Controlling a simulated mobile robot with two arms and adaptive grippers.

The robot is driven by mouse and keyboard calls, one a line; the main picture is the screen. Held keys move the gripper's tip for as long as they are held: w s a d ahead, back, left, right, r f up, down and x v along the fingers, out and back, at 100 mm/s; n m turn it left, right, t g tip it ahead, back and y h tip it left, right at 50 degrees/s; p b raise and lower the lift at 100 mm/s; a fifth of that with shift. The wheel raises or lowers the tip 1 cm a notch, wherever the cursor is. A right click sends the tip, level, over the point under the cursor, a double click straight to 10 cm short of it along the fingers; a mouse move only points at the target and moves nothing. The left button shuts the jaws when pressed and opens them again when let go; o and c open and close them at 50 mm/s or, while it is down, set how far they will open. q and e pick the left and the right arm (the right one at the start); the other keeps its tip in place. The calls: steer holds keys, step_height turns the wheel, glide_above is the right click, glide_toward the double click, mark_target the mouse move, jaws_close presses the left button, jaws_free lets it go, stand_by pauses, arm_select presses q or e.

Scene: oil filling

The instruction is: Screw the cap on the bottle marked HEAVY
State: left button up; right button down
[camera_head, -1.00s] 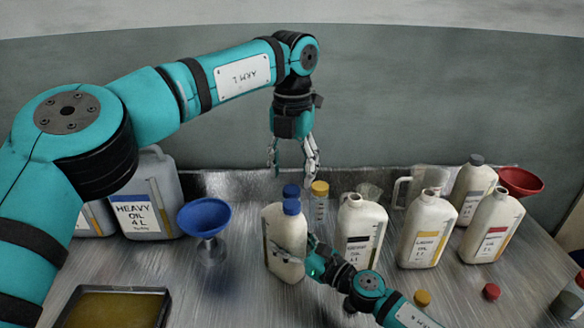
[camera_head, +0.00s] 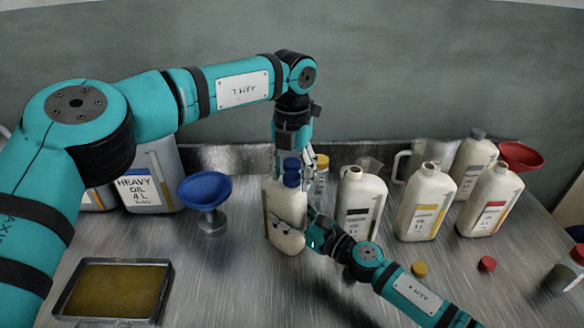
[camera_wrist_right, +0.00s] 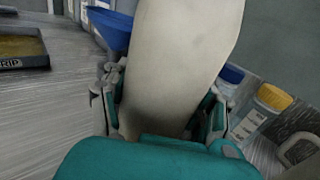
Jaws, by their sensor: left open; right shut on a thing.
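A cream bottle (camera_head: 284,228) stands at the middle of the table with a blue cap (camera_head: 291,180) at its neck; I cannot tell how tightly the cap sits. The side I see shows no readable HEAVY mark. My right gripper (camera_head: 304,226) is shut around the bottle's body from the right and front. In the right wrist view the bottle (camera_wrist_right: 178,60) fills the space between the fingers of that gripper (camera_wrist_right: 160,105). My left gripper (camera_head: 291,166) points down, open, with its fingers around or just behind the blue cap; its tips are partly hidden.
Vials with blue (camera_wrist_right: 232,74) and yellow (camera_wrist_right: 274,97) caps stand behind the bottle. A blue funnel (camera_head: 205,189) and a large HEAVY OIL jug (camera_head: 158,170) are left. Other bottles (camera_head: 425,205) stand right. A drip tray (camera_head: 168,272) and loose yellow (camera_head: 419,270) and red (camera_head: 487,264) caps lie in front.

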arm_select(q)
jaws_close()
steer(key=shift+o, duration=0.5)
jaws_free()
step_height(320, 180, up, 12)
stand_by(0.3)
arm_select(e)
steer(key=shift+c, duration=1.4)
jaws_free()
